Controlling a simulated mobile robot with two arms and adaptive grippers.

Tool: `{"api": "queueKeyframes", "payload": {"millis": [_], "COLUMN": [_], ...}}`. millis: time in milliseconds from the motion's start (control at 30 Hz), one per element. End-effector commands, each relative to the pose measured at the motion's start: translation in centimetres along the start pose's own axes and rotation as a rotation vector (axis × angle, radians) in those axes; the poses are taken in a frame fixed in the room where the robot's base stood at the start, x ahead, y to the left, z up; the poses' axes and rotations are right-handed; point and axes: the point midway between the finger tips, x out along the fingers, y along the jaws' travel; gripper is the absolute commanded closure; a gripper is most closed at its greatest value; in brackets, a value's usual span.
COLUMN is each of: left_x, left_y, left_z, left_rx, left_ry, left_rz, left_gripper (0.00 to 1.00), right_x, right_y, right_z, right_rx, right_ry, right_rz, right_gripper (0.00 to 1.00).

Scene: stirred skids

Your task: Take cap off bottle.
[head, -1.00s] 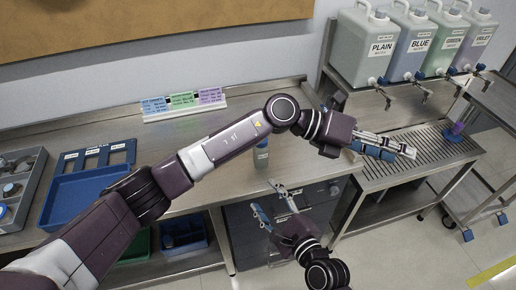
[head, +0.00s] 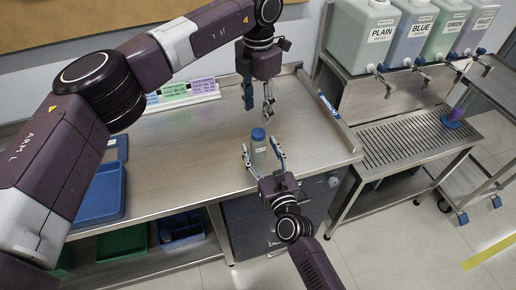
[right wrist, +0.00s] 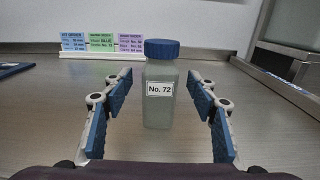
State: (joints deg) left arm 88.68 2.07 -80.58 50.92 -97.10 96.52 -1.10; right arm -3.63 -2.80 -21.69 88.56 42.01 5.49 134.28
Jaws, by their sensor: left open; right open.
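A clear bottle (head: 259,153) with a blue cap (head: 258,134) stands upright on the steel bench near its front edge. In the right wrist view the bottle (right wrist: 160,100) carries a "No. 72" label and its blue cap (right wrist: 162,49) is on. My right gripper (head: 263,156) is open, its fingers on either side of the bottle with gaps showing in the right wrist view. My left gripper (head: 257,106) is open, pointing down above and behind the cap, apart from it.
A card stand (head: 190,92) with coloured cards is at the back of the bench. A blue tray (head: 101,194) lies at left. Labelled water containers (head: 375,40) stand on a shelf at right, above a slatted drain table (head: 412,137). The bench right of the bottle is clear.

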Motion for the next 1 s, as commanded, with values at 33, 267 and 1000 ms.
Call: {"api": "queueKeyframes", "payload": {"millis": [33,267,1000], "left_x": [0.0,0.0,0.0], "left_y": [0.0,-0.1,-0.1], "left_z": [0.0,0.0,0.0], "left_rx": [0.0,0.001,0.001], "left_ry": [-0.001,-0.001,-0.002], "left_rz": [-0.001,-0.002,-0.002], "left_gripper": [0.57,0.57,0.57], "right_x": [0.8,2.3,2.3], "right_y": [0.0,0.0,0.0], "right_z": [0.1,0.0,0.0], "right_rx": [-0.001,-0.001,-0.002], "right_ry": [-0.001,0.0,0.001], "right_rz": [0.0,0.0,0.001], "right_gripper": [0.47,0.47,1.0]}}
